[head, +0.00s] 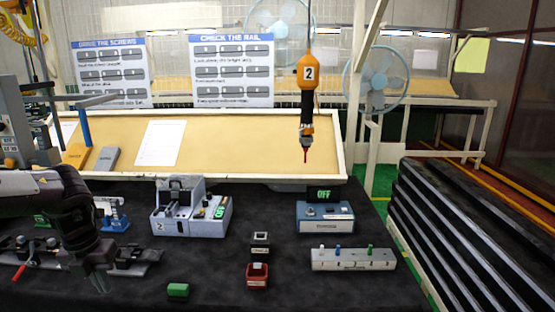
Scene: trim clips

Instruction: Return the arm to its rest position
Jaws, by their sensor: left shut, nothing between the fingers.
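My left arm comes in from the left edge of the head view, bent downward at the wrist. Its dark left gripper (101,284) points down over the black mat, at the front of a dark fixture with rail-like parts (140,262). The gripper is shut and empty. Part of the fixture is hidden behind my arm. My right gripper is not in view.
A green block (178,290), a red-based holder (257,275) and a small dark block (260,243) lie on the mat. Behind are a grey machine (190,212), a blue box (325,217) and a white strip (353,259). An orange screwdriver (307,90) hangs above.

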